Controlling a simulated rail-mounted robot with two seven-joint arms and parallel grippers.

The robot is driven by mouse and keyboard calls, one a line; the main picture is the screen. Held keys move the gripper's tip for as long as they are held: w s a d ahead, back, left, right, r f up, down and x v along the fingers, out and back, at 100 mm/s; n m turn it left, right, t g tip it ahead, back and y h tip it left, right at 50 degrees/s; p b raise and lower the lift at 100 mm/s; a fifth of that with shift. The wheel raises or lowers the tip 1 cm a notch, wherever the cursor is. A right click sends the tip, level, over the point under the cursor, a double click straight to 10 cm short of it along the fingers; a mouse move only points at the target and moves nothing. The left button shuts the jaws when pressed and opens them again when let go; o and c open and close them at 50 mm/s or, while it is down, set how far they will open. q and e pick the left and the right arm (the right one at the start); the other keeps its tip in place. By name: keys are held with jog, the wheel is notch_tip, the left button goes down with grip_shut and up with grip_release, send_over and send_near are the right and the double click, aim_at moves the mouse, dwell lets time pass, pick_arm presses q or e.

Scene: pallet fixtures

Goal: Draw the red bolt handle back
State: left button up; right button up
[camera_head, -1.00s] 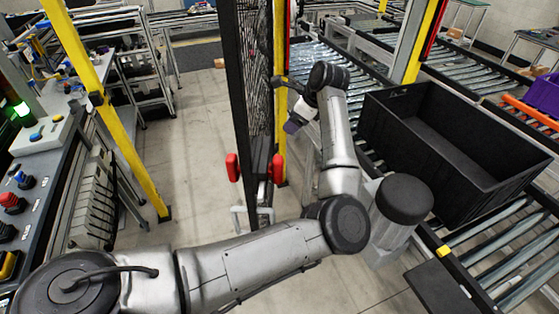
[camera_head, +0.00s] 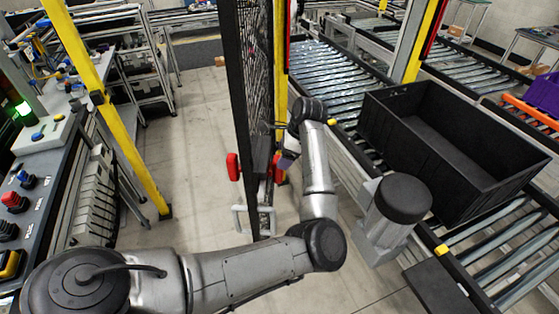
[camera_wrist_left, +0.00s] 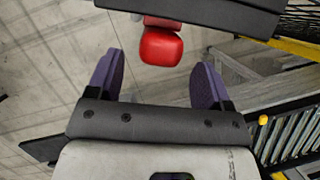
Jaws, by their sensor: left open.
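The red bolt handle shows on both sides of the dark mesh gate's edge, with a red end on the left (camera_head: 232,167) and another on the right (camera_head: 279,172). My left gripper (camera_head: 284,162) is at the right-hand red end, which it partly covers in the head view. In the left wrist view the red end (camera_wrist_left: 161,47) lies between the directions of the two purple fingers, just ahead of the open left gripper (camera_wrist_left: 157,66). The fingers stand apart on either side and look clear of it. My right gripper is not in view.
The mesh gate (camera_head: 243,80) stands just left of my gripper, with a pale pull handle (camera_head: 238,220) low on it. A black crate (camera_head: 450,150) sits on the roller conveyor (camera_head: 340,85) at right. A button console (camera_head: 30,180) is at left. Floor left of the gate is clear.

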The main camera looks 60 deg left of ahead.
pick_arm(q)
jog(key=shift+x, duration=1.95)
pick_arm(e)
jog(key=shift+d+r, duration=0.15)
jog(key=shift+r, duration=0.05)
